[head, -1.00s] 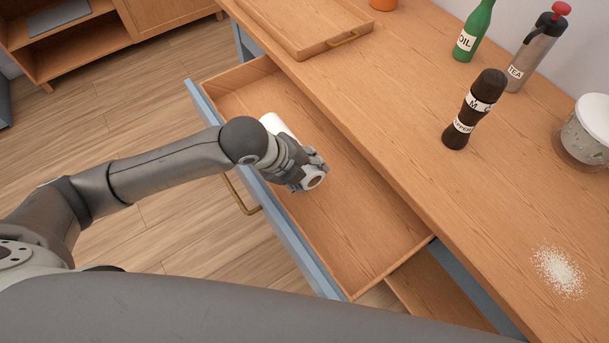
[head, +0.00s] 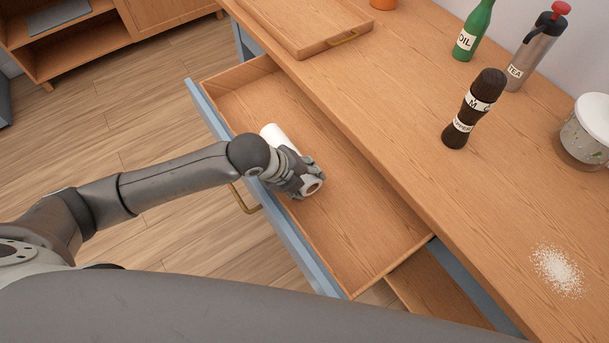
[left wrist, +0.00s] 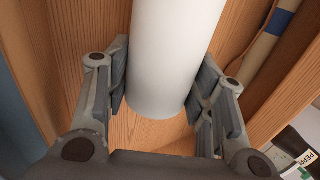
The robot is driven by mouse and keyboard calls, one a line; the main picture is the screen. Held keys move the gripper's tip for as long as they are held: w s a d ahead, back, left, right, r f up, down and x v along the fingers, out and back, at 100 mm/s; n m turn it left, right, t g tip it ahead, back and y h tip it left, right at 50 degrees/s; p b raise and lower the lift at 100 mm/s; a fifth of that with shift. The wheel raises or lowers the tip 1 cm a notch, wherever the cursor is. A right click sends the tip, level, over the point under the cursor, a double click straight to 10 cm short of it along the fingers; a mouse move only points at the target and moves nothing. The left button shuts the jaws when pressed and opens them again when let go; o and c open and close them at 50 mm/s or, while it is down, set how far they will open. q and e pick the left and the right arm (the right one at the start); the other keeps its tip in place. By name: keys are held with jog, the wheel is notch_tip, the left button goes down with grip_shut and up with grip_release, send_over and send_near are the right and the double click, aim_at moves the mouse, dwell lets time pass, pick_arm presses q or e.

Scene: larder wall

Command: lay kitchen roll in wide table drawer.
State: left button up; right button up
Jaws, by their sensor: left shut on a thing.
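The white kitchen roll (head: 273,134) lies on its side within the open wide table drawer (head: 385,231). My left gripper (head: 306,181) reaches over the drawer's front and is shut around the roll. In the left wrist view, the fingers (left wrist: 162,88) press on both sides of the kitchen roll (left wrist: 168,40), with wooden drawer surfaces around it. The gripper hides part of the roll in the head view. I cannot tell whether the roll touches the drawer floor. My right gripper is not in view.
On the tabletop stand a dark pepper mill (head: 472,110), a green oil bottle (head: 473,32), a tea flask (head: 535,50) and a lidded pot (head: 588,135). A wooden tray (head: 300,25) lies at the far end; white grains (head: 557,270) lie nearer.

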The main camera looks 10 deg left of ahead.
pick_arm(q)
jog(key=o, duration=0.7)
jog(key=shift+o, duration=0.2)
jog(key=shift+r, duration=0.15)
jog(key=v, duration=1.2)
jog(key=shift+r, duration=0.45)
